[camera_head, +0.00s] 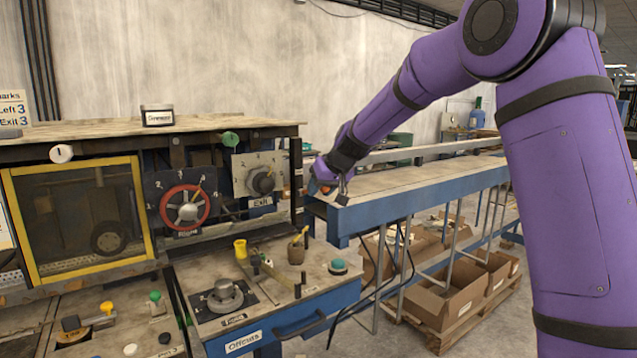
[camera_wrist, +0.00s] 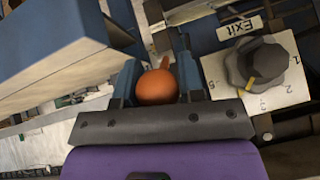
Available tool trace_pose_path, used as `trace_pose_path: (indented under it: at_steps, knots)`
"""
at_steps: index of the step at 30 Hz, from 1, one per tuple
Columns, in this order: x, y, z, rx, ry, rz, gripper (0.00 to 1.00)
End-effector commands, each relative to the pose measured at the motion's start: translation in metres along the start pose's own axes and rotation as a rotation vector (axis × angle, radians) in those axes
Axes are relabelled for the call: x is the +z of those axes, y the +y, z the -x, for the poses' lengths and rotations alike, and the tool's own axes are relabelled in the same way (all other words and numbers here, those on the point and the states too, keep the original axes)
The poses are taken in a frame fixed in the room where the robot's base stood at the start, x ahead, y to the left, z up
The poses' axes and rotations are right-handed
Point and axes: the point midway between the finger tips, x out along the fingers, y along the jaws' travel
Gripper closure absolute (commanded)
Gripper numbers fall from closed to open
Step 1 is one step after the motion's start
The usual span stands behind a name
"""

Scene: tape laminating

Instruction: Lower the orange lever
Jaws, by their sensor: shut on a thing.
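The orange lever (camera_wrist: 157,88) has a round ball knob and sits between the two fingers of my gripper (camera_wrist: 157,72) in the wrist view. My gripper is shut on this knob. In the head view my gripper (camera_head: 327,182) is at the right end of the machine, beside the blue conveyor frame. Only a small orange spot shows there, and the rest of the lever is hidden by the gripper. The lever's angle is hard to tell.
The grey Exit dial (camera_head: 263,182) is left of my gripper and also shows in the wrist view (camera_wrist: 262,66). The blue conveyor (camera_head: 420,185) runs close on the right. A red handwheel (camera_head: 186,208) and a bench with a yellow-handled tool (camera_head: 241,249) are further left and below.

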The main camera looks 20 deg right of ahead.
Motion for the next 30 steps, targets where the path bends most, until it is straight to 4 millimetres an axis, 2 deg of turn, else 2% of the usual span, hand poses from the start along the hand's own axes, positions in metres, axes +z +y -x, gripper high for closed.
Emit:
trace_pose_path:
  at_steps: [6, 15, 30]
  knots:
    - [0.019, 0.006, -0.014, 0.0, -0.01, -0.002, 1.0]
    - [0.036, 0.01, -0.033, 0.0, -0.01, -0.002, 1.0]
    - [0.042, 0.012, -0.048, 0.001, -0.006, 0.001, 1.0]
